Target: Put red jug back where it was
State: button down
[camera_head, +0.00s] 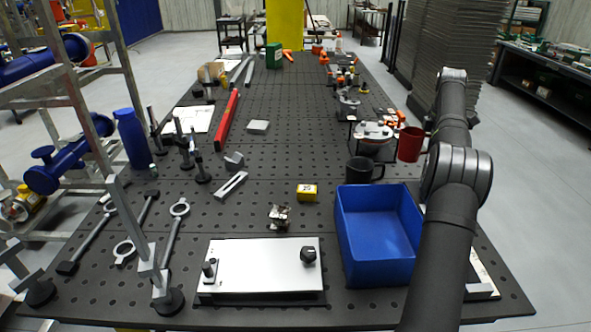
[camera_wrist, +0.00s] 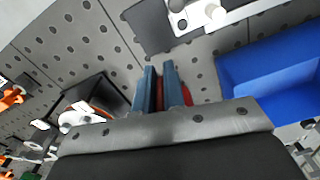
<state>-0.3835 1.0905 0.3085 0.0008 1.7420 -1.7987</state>
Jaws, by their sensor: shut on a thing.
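The red jug (camera_head: 410,144) shows at the right of the table in the head view, just left of my arm, beyond and to the right of the black mug (camera_head: 362,170). In the wrist view, red parts of the jug (camera_wrist: 187,97) show between and beside the fingers of my gripper (camera_wrist: 160,70). My gripper is shut on the jug. Most of the jug is hidden by the gripper in the wrist view. In the head view the fingers are hidden. I cannot tell how far the jug is above the table.
A blue bin (camera_head: 343,240) stands at the front right, beside my arm. A yellow block (camera_head: 307,192) and a white panel box (camera_head: 260,268) lie left of it. A fixture with a round metal part (camera_head: 373,132) stands left of the jug. The table's middle has bare room.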

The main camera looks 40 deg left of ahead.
notch_tip(320, 180, up, 3)
jog(key=shift+r, duration=0.2)
jog(key=s+a+m, duration=1.6)
jog(key=s+a, duration=0.5)
jog(key=a, duration=0.4)
jog(key=s+a+f, duration=0.1)
jog(key=a+f, duration=0.2)
jog(key=f, duration=0.1)
jog(key=s+a+f, duration=0.2)
jog(key=a+f, duration=0.2)
jog(key=s+a+f, duration=0.2)
jog(key=a+f, duration=0.2)
jog(key=shift+s+f, duration=0.1)
jog(key=shift+f, duration=1.95)
jog(key=shift+f, duration=0.1)
jog(key=c, duration=1.5)
grip_release()
